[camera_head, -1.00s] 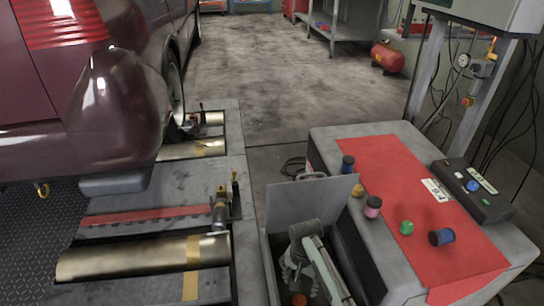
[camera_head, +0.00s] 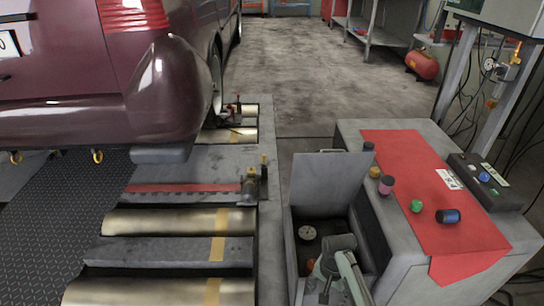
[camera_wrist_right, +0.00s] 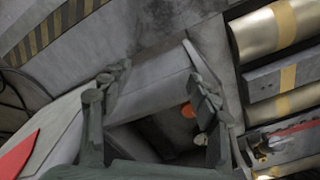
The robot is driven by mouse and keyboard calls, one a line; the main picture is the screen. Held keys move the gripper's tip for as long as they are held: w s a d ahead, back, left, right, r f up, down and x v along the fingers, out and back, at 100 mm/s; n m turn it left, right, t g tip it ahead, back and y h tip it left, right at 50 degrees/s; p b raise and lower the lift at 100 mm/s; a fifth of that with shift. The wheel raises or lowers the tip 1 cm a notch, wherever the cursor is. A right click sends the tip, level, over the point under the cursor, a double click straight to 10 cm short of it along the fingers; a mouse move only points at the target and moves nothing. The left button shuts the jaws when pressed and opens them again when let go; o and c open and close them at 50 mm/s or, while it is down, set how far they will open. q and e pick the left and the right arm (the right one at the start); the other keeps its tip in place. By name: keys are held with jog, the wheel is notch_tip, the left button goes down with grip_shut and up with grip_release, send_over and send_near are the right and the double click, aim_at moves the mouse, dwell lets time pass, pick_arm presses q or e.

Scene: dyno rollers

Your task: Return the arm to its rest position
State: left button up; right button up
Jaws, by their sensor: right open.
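My right arm shows at the bottom of the head view, partly cut off, over the open grey bin (camera_head: 291,262). My right gripper (camera_wrist_right: 155,84) is open and empty in the right wrist view, its two fingers apart above the bin's opening. An orange round thing (camera_wrist_right: 188,110) and a small pale thing (camera_wrist_right: 201,139) lie in the bin between and beside the fingers. A pale round, dial-like thing (camera_head: 307,232) lies in the bin in the head view. My left gripper is not in view.
The bin's raised lid (camera_head: 325,180) stands behind my arm. To the right, a grey cabinet (camera_head: 350,134) carries a red cloth (camera_head: 400,150), several small coloured spools and a black control box (camera_head: 484,180). Rollers (camera_head: 180,220) and a maroon vehicle (camera_head: 90,80) stand left.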

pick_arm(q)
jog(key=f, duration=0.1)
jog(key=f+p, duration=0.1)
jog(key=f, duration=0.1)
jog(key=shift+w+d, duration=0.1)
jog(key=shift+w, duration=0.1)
pick_arm(e)
jog(key=s+d+r+n+t, duration=0.1)
jog(key=s+d+r+n, duration=0.1)
jog(key=s+d+n, duration=0.2)
jog(key=s+d+r+n+t+h, duration=0.1)
jog(key=s+d+n, duration=0.4)
jog(key=s, duration=0.7)
notch_tip(320, 180, up, 2)
jog(key=d+t, duration=0.1)
jog(key=d, duration=0.1)
jog(key=shift+d, duration=0.4)
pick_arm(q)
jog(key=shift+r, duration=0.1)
pick_arm(e)
jog(key=shift+r, duration=0.1)
jog(key=shift+c, duration=0.4)
